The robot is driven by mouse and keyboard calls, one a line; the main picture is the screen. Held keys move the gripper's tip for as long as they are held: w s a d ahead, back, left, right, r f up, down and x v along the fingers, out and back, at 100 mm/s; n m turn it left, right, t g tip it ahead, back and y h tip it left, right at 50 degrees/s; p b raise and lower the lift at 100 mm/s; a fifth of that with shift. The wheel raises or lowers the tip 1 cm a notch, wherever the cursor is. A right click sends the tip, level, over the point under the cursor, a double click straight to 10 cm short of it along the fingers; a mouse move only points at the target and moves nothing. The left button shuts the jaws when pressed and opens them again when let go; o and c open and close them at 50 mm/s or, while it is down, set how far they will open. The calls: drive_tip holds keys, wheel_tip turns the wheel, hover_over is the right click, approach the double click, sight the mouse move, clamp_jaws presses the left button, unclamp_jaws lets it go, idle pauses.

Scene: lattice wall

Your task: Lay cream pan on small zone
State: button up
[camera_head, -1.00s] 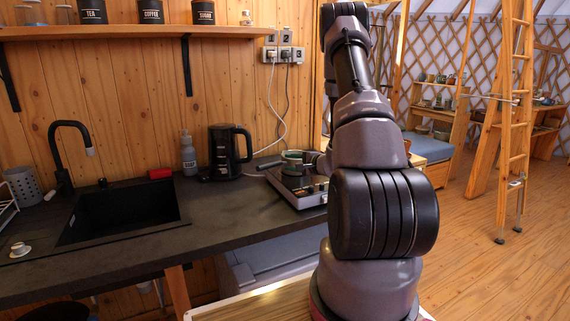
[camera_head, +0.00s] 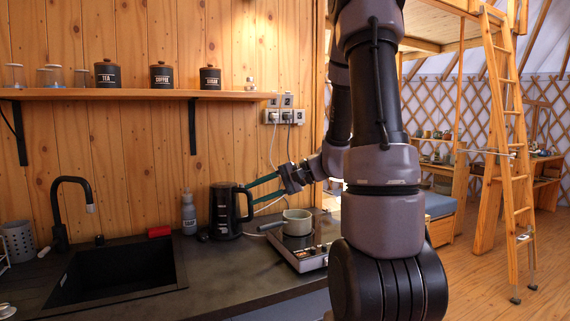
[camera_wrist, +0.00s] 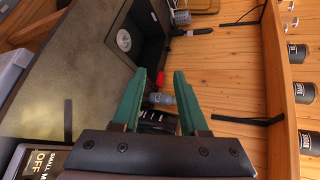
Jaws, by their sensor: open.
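The cream pan (camera_head: 297,222) stands upright on the cooker (camera_head: 301,257), toward its back left, with its handle pointing left. I cannot tell which zone lies under it. Dark cooker top shows beside the pan, partly hidden by my arm. In the wrist view a cooker label (camera_wrist: 42,160) reads "SMALL" and "OFF" at the lower left. My gripper (camera_head: 250,194) is open and empty, above and left of the pan, its green fingers pointing left toward the kettle. In the wrist view my gripper (camera_wrist: 158,76) shows both fingers apart.
A black kettle (camera_head: 229,210) stands close by the fingers in the head view. A soap bottle (camera_head: 188,214) and a red block (camera_head: 159,231) are further left, behind the sink (camera_head: 118,272). A shelf (camera_head: 130,95) with canisters runs above.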

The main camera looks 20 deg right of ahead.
drive_tip(key=s+a+r+n+g+h, duration=0.2)
drive_tip(key=s+r, duration=0.1)
drive_tip(key=s, duration=0.3)
drive_tip(key=s+a+r+n+g+h, duration=0.1)
drive_tip(key=s+a+r+n+h, duration=0.15)
drive_tip(key=s, duration=0.35)
drive_tip(key=s+d+r+t+h, duration=0.3)
drive_tip(key=s+d+r+h, duration=0.1)
drive_tip(key=s+r+h, duration=0.1)
drive_tip(key=shift+s+d+r+n, duration=0.35)
drive_tip(key=shift+r, duration=0.15)
idle(0.7)
